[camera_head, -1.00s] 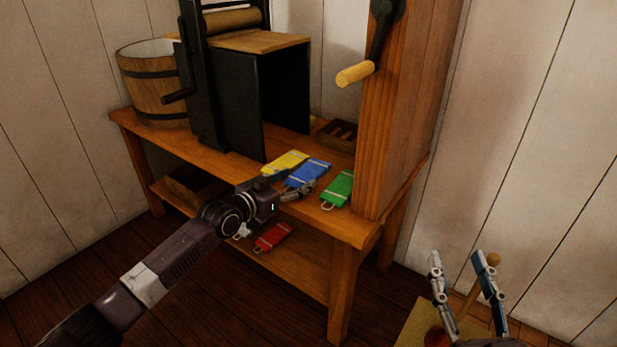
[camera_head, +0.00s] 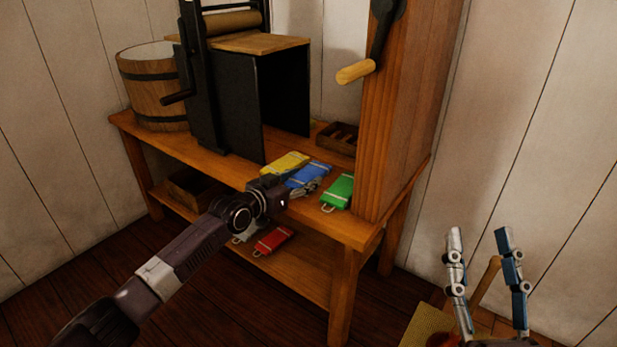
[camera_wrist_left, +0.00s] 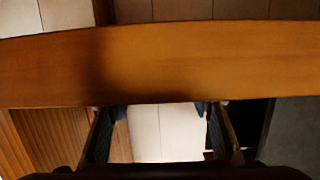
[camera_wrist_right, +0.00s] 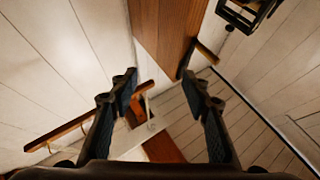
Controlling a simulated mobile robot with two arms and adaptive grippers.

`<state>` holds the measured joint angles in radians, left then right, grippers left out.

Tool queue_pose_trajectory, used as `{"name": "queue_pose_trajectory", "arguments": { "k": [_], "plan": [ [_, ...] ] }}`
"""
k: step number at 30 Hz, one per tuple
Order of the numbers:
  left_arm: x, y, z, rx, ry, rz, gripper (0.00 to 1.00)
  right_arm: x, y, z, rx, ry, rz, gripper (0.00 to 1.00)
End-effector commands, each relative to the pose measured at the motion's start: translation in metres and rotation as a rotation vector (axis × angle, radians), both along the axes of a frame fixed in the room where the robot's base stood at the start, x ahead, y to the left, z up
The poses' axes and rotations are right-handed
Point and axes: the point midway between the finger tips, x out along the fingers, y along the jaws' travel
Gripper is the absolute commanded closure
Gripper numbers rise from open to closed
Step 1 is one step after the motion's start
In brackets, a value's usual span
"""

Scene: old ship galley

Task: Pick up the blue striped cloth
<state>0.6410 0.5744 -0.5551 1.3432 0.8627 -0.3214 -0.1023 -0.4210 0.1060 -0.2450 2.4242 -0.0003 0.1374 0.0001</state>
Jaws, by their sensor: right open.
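The blue striped cloth (camera_head: 311,173) lies on the wooden bench top, between a yellow cloth (camera_head: 285,163) and a green cloth (camera_head: 338,191). My left gripper (camera_head: 304,187) is at the near edge of the blue cloth in the head view, partly hidden by its own wrist. In the left wrist view (camera_wrist_left: 162,110) its fingers are apart with nothing visible between them, and a wooden plank crosses beyond. I cannot tell whether it touches the cloth. My right gripper (camera_head: 480,236) is open and empty at the lower right, away from the bench; it also shows in the right wrist view (camera_wrist_right: 160,80).
The bench (camera_head: 355,232) carries a black box-like press (camera_head: 235,105), a wooden bucket (camera_head: 150,85), a small dark tray (camera_head: 337,137) and a tall wooden post (camera_head: 405,120) with a crank. A red cloth (camera_head: 272,241) lies on the lower shelf.

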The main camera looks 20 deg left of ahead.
Motion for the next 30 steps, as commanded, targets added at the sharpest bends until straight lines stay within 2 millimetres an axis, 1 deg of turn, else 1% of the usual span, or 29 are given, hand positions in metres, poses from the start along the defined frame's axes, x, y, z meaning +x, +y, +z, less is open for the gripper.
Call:
{"name": "queue_pose_trajectory", "arguments": {
  "k": [1,3,12,16,20,23,26,30],
  "plan": [
    [0.0,0.0,0.0,0.0,0.001,0.0,0.72,0.0,0.0,0.0,0.0,0.0,0.0,0.56],
    [0.0,0.0,0.0,0.0,0.0,0.0,0.77,0.0,0.0,0.0,0.0,0.001,0.0,0.56],
    [0.0,0.0,0.002,0.0,-0.001,0.0,0.77,0.001,0.0,-0.001,-0.002,0.006,0.0,0.56],
    [0.0,0.0,0.007,-0.001,-0.002,0.0,0.77,0.005,0.001,-0.006,-0.01,0.037,-0.001,0.56],
    [0.0,0.0,0.015,0.0,-0.001,0.0,0.77,0.013,0.0,-0.021,-0.034,0.116,-0.008,0.56],
    [0.0,0.0,0.026,-0.001,-0.003,0.0,0.77,0.019,-0.001,-0.037,-0.055,0.196,-0.013,0.56],
    [0.0,0.0,0.039,0.0,-0.003,0.0,0.77,0.026,-0.002,-0.059,-0.084,0.302,-0.018,0.56],
    [0.0,0.0,0.062,0.0,-0.004,0.0,0.77,0.03,-0.005,-0.098,-0.131,0.477,-0.029,0.56]
  ]
}}
